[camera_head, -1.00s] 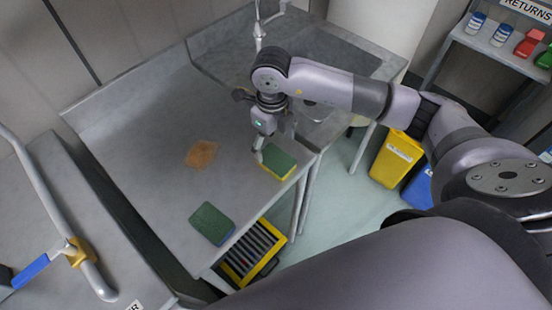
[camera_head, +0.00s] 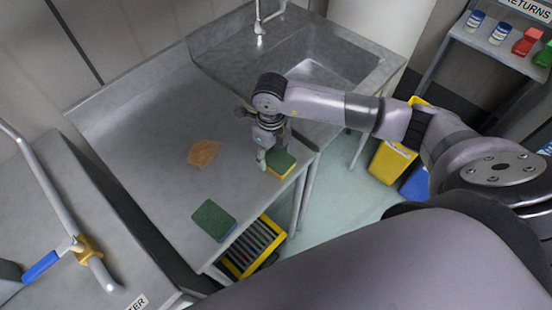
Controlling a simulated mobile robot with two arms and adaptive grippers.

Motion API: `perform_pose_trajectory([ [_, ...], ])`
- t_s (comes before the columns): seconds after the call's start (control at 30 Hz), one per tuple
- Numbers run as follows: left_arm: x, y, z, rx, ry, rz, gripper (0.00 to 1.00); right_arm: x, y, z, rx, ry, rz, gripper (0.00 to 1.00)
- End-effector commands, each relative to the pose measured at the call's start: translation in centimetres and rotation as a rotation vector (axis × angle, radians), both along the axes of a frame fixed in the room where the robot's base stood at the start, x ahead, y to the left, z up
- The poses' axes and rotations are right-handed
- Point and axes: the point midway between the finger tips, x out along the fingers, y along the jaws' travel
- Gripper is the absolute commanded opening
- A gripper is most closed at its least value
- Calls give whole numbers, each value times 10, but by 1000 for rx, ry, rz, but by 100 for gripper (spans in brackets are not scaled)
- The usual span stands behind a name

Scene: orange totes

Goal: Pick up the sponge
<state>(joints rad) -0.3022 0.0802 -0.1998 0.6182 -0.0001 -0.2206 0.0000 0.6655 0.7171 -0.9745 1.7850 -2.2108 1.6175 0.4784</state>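A green and yellow sponge (camera_head: 282,168) lies on the grey counter (camera_head: 150,120) near its front right edge, green side up. My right gripper (camera_head: 275,158) is low over its upper left part and hides some of it. One finger shows beside the sponge's left side; the other is mostly hidden behind the gripper body. The fingers look apart, and I cannot tell whether they touch the sponge. My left gripper is not in view.
A sink (camera_head: 325,75) with a tap (camera_head: 260,25) is behind. A yellow crate (camera_head: 252,245) sits below the front edge. Yellow (camera_head: 388,163) and blue bins (camera_head: 416,184) stand right. A returns shelf (camera_head: 500,52) holds bottles.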

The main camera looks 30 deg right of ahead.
Motion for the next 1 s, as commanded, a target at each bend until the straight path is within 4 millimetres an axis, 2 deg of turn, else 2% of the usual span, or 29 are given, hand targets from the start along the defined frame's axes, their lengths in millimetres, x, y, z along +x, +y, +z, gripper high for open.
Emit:
perform_pose_trajectory([
  [0.13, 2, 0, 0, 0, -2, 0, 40, 0, 0, 0, 0, 0, 0, 44],
  [0.57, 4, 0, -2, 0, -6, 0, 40, 1, 0, 7, 0, -2, 0, 44],
  [0.77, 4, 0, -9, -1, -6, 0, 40, 2, 0, 35, 1, -6, 1, 44],
  [1.0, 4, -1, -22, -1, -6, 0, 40, 2, 0, 95, 1, -8, 1, 44],
])
